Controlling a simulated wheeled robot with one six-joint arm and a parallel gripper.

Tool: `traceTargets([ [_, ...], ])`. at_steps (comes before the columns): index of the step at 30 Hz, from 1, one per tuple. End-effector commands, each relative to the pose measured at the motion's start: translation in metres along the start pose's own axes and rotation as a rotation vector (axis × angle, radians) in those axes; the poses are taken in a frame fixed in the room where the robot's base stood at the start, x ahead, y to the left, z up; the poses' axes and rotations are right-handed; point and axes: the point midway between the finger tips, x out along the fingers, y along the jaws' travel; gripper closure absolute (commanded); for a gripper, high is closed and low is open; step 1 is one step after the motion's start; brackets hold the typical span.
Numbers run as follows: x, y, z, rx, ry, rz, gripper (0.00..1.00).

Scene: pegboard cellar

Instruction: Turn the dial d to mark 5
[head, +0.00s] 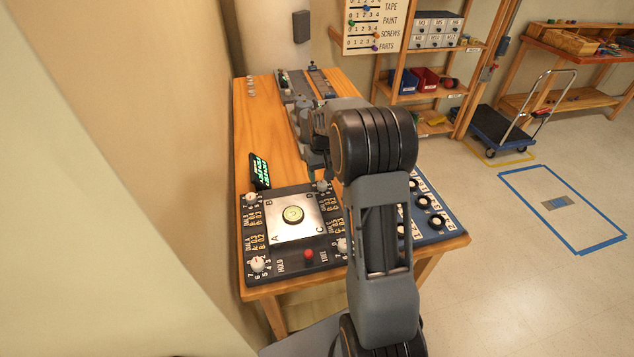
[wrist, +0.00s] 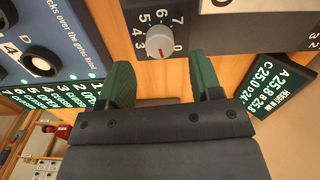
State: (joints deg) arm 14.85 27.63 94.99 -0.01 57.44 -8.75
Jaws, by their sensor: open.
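The dial at the plate's D corner shows in the head view as a small pale knob (head: 321,186) at the panel's far right corner. In the wrist view this dial (wrist: 160,40) is a light grey knob with a red pointer line and white numbers around it on a black panel (wrist: 215,28). The red line points toward the lower edge of the picture; the exact mark it meets is hard to read. My gripper (wrist: 164,82) is open and empty, its green-padded fingers on either side below the dial, apart from it. In the head view my gripper (head: 318,166) hangs near the dial, partly hidden by my arm.
The panel holds a metal plate (head: 280,222), more dials (head: 257,264) and a red knob (head: 309,254). A small green-text display (wrist: 285,86) stands close on the right. A blue panel with black knobs (wrist: 50,42) is on the left. Other fixtures stand at the bench's far end.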

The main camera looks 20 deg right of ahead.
Motion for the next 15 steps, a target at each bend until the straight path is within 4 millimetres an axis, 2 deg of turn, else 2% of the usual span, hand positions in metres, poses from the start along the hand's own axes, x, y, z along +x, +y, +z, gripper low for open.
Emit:
traceTargets([
  [6, 0.026, 0.0, 0.0, 0.0, 0.0, 0.0, 0.41],
  [15, 0.036, 0.0, 0.0, 0.0, 0.002, 0.0, 0.41],
])
